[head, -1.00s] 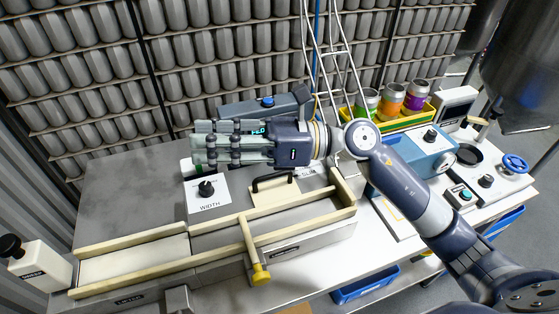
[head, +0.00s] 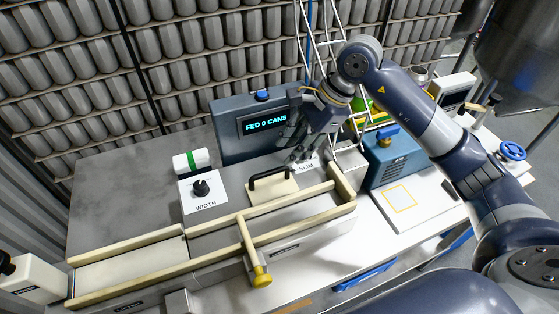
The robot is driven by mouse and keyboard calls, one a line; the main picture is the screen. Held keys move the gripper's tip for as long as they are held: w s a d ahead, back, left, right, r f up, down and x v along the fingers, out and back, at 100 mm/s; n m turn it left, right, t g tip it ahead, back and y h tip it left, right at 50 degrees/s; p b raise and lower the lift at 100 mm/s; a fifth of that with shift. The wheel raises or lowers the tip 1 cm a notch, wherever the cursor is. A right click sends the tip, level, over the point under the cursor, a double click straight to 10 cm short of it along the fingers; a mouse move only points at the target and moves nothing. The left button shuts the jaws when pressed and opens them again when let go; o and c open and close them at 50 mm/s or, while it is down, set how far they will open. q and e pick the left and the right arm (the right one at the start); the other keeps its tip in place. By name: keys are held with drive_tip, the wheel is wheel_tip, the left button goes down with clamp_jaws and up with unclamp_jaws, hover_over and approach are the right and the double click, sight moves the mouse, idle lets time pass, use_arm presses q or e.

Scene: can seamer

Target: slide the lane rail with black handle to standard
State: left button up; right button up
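The black handle (head: 270,177) arches over a cream block (head: 273,193), which appears to be part of the lane rail, behind the long cream-edged channel. A white label reading SLIM (head: 306,168) lies just right of the block. No label reading standard is legible. My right gripper (head: 300,158) points down above the SLIM label, to the right of the black handle and apart from it. Its fingers are small and partly merge with the background, so their opening is unclear. My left gripper is not in view.
A yellow-ended lever (head: 258,272) crosses the front rail. A blue box (head: 397,160) stands right.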

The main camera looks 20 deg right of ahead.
sight(276, 170)
drive_tip(key=p+x, duration=0.1)
drive_tip(key=x, duration=0.5)
drive_tip(key=shift+w+p, duration=0.1)
drive_tip(key=shift+p, duration=0.25)
drive_tip(key=shift+x, duration=0.8)
clamp_jaws()
